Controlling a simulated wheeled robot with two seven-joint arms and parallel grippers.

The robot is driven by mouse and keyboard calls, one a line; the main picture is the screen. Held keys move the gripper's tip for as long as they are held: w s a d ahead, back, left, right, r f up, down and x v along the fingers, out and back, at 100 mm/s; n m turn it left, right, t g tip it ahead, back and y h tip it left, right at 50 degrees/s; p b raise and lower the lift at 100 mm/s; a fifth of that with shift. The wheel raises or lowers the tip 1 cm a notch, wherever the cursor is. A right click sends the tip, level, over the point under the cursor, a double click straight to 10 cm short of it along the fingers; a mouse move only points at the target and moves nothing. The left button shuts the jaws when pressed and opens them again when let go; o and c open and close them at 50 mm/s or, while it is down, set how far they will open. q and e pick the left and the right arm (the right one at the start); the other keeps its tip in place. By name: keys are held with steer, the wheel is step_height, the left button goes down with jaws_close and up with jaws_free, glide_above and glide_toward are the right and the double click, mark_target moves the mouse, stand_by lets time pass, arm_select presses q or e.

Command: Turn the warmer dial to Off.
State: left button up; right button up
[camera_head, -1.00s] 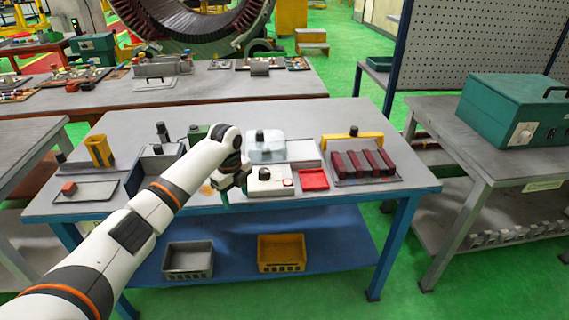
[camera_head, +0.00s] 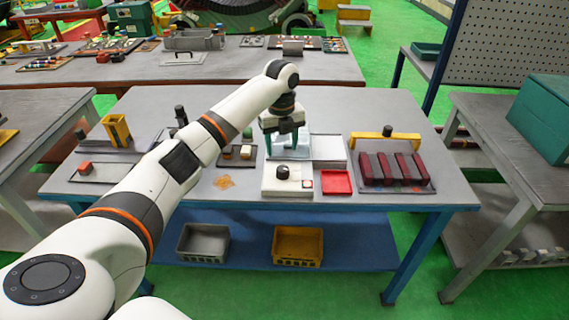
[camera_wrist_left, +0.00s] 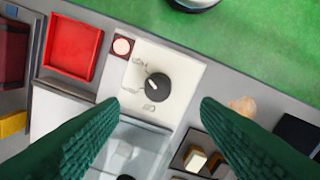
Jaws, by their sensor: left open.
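The warmer is a white box (camera_head: 270,188) with a black round dial (camera_head: 283,172) on its top, near the front middle of the blue-legged table. In the left wrist view the dial (camera_wrist_left: 156,87) shows from above, with a white pointer mark toward the upper left. Labels surround it, too small to read surely. My left gripper (camera_head: 282,150) points down with its green fingers open, above and apart from the dial. In the wrist view the gripper's fingertips (camera_wrist_left: 160,103) lie to either side of the dial. My right gripper is in no view.
A clear lidded container (camera_wrist_left: 135,150) stands behind the warmer. Dark red blocks (camera_head: 395,168) lie in a rack at right.

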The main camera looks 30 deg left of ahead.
mark_target(283, 168)
arm_select(q)
step_height(283, 168, down, 4)
steer(key=shift+r+p, duration=0.1)
steer(key=shift+p, duration=0.2)
steer(key=f, duration=0.4)
steer(key=shift+w+p, duration=0.2)
steer(key=shift+p, duration=0.1)
steer(key=shift+f, duration=0.5)
steer(key=c, duration=1)
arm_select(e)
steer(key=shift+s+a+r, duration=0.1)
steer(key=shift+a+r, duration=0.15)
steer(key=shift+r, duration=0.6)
